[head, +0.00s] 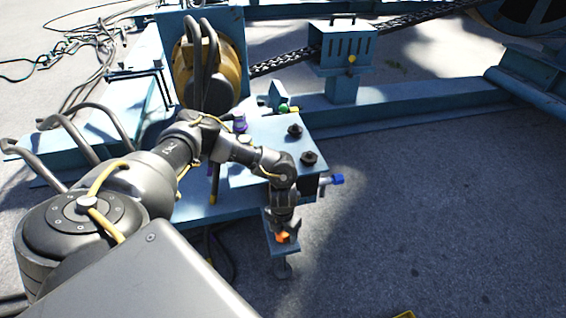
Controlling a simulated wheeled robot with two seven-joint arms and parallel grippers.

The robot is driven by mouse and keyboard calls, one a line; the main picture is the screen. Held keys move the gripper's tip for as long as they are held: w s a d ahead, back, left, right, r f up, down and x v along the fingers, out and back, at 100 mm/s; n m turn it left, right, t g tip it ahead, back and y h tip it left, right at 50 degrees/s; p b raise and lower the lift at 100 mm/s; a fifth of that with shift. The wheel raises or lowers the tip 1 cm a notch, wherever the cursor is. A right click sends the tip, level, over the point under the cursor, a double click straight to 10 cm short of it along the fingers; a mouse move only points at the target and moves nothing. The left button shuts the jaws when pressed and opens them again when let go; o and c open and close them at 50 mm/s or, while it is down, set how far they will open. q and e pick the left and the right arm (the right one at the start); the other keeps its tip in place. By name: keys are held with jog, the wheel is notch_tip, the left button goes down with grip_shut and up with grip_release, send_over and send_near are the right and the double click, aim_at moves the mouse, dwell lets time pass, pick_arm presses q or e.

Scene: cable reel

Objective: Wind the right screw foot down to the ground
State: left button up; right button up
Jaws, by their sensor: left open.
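The right screw foot (283,269) stands at the near end of the blue frame. Its orange top (282,238) sits on a small blue bracket (271,246), and its stem and round pad show below. I cannot tell whether the pad touches the ground. My left gripper (288,232) points down at the orange top with its jaws open. The jaws overlap the top in the picture, and I cannot tell whether they touch it. My right gripper is out of view.
A blue box (265,138) with dark knobs (309,158) stands just behind the wrist, with a blue-tipped fitting (336,179) on its right side. A blue beam (420,103) runs right. Dark hoses lie at lower left.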

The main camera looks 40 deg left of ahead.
pick_arm(q)
jog(key=c, duration=0.9)
